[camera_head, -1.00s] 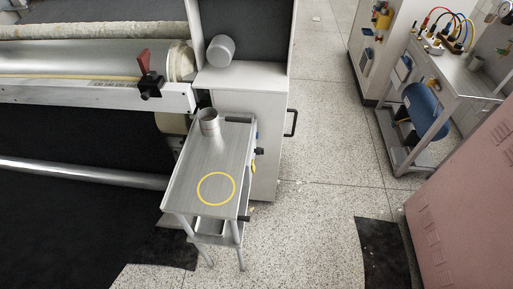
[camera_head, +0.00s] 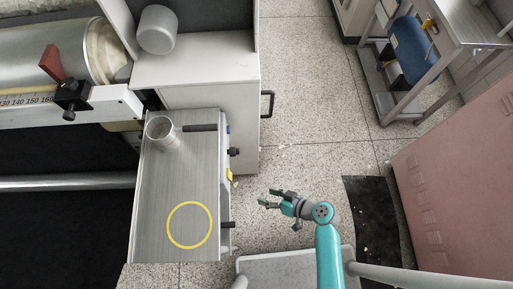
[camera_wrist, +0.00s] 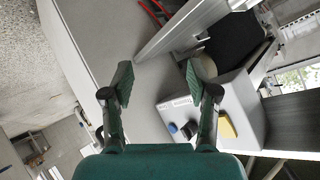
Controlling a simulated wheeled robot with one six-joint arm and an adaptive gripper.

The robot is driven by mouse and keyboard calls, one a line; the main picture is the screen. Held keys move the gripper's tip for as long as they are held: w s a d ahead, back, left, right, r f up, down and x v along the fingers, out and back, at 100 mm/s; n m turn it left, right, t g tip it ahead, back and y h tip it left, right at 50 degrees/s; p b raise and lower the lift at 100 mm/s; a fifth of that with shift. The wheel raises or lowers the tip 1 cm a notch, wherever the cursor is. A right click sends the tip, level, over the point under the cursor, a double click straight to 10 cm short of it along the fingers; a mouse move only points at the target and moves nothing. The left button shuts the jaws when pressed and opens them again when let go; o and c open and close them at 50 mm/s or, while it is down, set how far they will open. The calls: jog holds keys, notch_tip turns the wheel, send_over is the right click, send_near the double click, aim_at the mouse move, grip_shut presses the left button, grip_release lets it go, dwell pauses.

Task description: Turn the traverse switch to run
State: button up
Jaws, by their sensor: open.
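A light grey control box (camera_wrist: 236,112) shows in the wrist view, right of centre. It carries a blue button (camera_wrist: 173,128), a dark knob (camera_wrist: 188,130) partly behind the right finger, and a yellow part (camera_wrist: 227,126). Its small label is too small to read, so I cannot tell which control is the traverse switch. In the head view, a black knob (camera_head: 235,152) and a yellow part (camera_head: 229,175) stick out along the cart's right side. My gripper (camera_head: 269,198) is open and empty, to the right of these controls and apart from them. It also shows in the wrist view (camera_wrist: 157,78).
A pink cabinet (camera_head: 460,180) stands at right.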

jog(key=w+a+r+n+g+y, duration=0.1)
jog(key=w+r+n+g+y, duration=0.1)
jog(key=w+r+n+y, duration=0.45)
jog(key=n+g+y, duration=0.2)
jog(key=n, duration=0.1)
send_near(237, 151)
jog(key=a, duration=0.3)
jog(key=w+a+f, duration=0.1)
jog(key=a, duration=0.6)
jog(key=shift+w+f, duration=0.25)
jog(key=shift+w, duration=0.05)
jog(key=shift+c, duration=0.2)
grip_shut()
